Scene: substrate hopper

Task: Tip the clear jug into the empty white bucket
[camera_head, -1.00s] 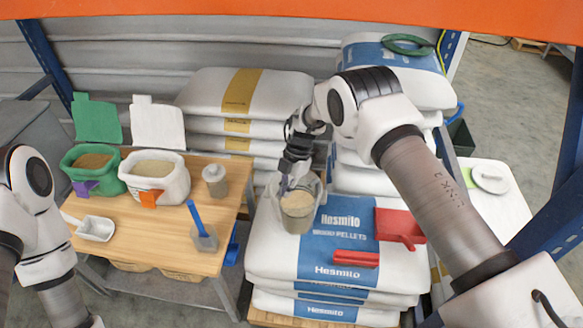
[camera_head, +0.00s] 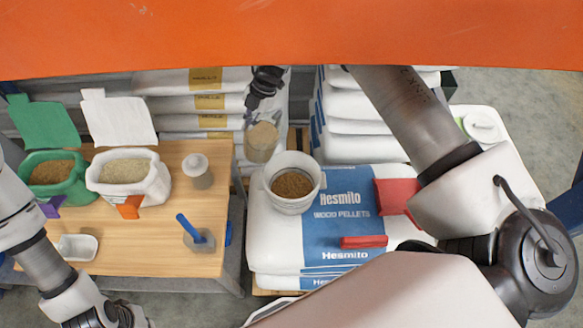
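The clear jug (camera_head: 262,143) holds tan material and hangs upright, behind and left of the white bucket. My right gripper (camera_head: 252,106) is above it, shut on its upper edge or handle; the exact grip is too small to see. The white bucket (camera_head: 312,170) stands upright on the pellet sack (camera_head: 270,240) and is not empty: brown pellets (camera_head: 292,184) lie in it. The jug is not over the bucket's mouth. My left arm is at the lower left; its fingers are out of view.
A red scoop (camera_head: 396,196) and a red bar-like piece (camera_head: 363,242) lie on the sack. An orange beam (camera_head: 290,35) crosses the top.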

